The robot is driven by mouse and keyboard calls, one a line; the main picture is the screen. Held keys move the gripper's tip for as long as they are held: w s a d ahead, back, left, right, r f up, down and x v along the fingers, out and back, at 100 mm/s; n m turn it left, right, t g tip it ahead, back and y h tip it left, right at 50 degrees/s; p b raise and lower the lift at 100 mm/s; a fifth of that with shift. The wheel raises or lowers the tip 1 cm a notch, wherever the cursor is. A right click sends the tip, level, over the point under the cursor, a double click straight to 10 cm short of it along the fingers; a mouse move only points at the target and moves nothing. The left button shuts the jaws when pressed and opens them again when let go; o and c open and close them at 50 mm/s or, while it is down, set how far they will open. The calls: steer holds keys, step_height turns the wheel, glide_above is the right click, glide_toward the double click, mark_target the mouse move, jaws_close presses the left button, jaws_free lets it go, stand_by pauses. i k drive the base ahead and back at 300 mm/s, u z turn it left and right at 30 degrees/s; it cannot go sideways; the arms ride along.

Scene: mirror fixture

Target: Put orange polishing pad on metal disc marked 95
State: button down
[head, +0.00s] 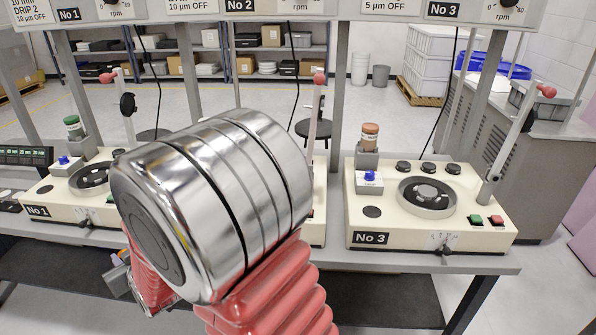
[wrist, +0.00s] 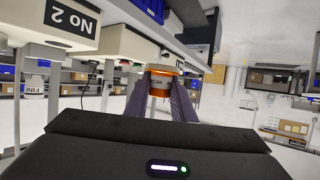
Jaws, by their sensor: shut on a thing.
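In the wrist view my gripper (wrist: 160,88) has its two purple-grey fingers closed on the sides of a small round orange-and-grey thing (wrist: 160,82). Lettering on its side is too small to read, and I cannot tell whether it is the polishing pad. In the head view my arm hides the gripper and much of the middle station. A round metal plate (head: 427,196) lies on station No 3, and a similar one (head: 90,179) on station No 1. I cannot read a 95 on either.
Station No 3 (head: 372,238) carries an orange-topped bottle (head: 370,136), a blue-topped item (head: 369,178), buttons and a red-knobbed lever (head: 520,120). Station No 1 (head: 38,211) has a green-topped bottle (head: 73,128). Upright posts stand behind the bench. Open floor lies beyond.

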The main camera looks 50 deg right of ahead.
mark_target(427, 190)
steer(key=z, duration=0.7)
steer(key=i, duration=0.1)
steer(key=u, duration=1.45)
steer(key=k, duration=1.7)
steer(key=z, duration=0.55)
